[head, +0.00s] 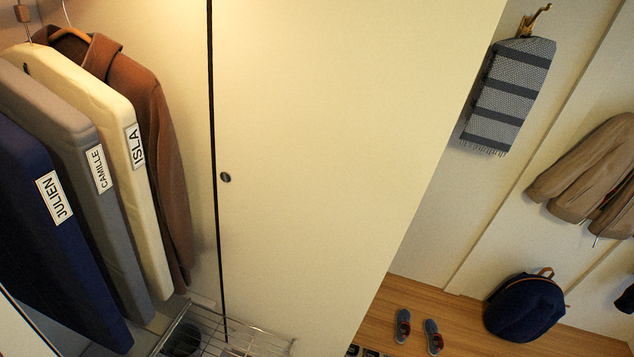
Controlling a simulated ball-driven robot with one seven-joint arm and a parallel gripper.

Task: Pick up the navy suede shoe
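I cannot pick out a navy suede shoe for certain. A pair of blue-grey shoes with reddish insides stands on the wooden floor at the bottom right: the left one (403,326) and the right one (433,337) are side by side, slightly apart. Their material is too small to tell. A dark rounded item (184,340) sits in the wire rack at the bottom left, partly hidden by the wires; I cannot tell what it is. My gripper is not in view.
Garment bags, including a navy one (50,240), and a brown coat (160,130) hang at left above the wire rack (250,343). A large cream panel (340,150) fills the middle. A navy backpack (525,307) stands right of the shoes. A striped scarf (508,95) hangs above.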

